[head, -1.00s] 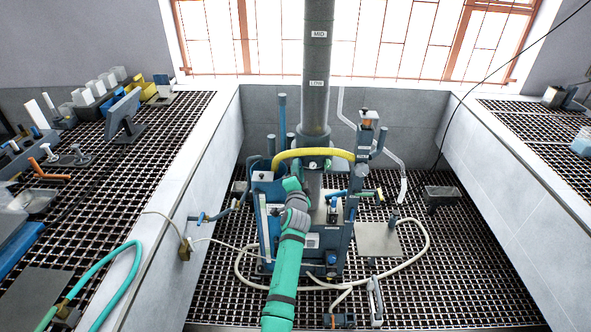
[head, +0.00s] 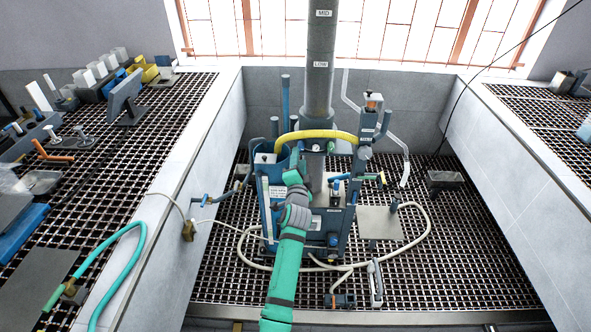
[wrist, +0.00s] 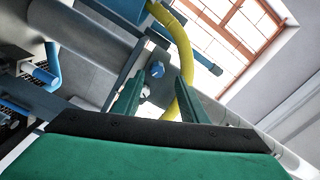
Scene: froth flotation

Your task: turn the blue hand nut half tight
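A small blue round knob (wrist: 157,69), which looks like the blue hand nut, shows beyond and between my fingertips in the wrist view. My gripper (wrist: 159,77) has its two green fingers apart, with nothing seen between them. In the head view my gripper (head: 294,178) reaches into the front of the blue flotation machine (head: 333,218), left of the grey column (head: 319,75) and below the yellow hose (head: 320,134). My wrist hides that part of the machine, and I cannot pick out the nut there. Contact with the knob cannot be told.
The yellow hose also passes close beside the right finger in the wrist view (wrist: 183,60). A pale hose (head: 428,222) loops over the grating around the machine. A flat grey plate (head: 379,223) lies to the right. Benches (head: 160,175) flank the sunken bay.

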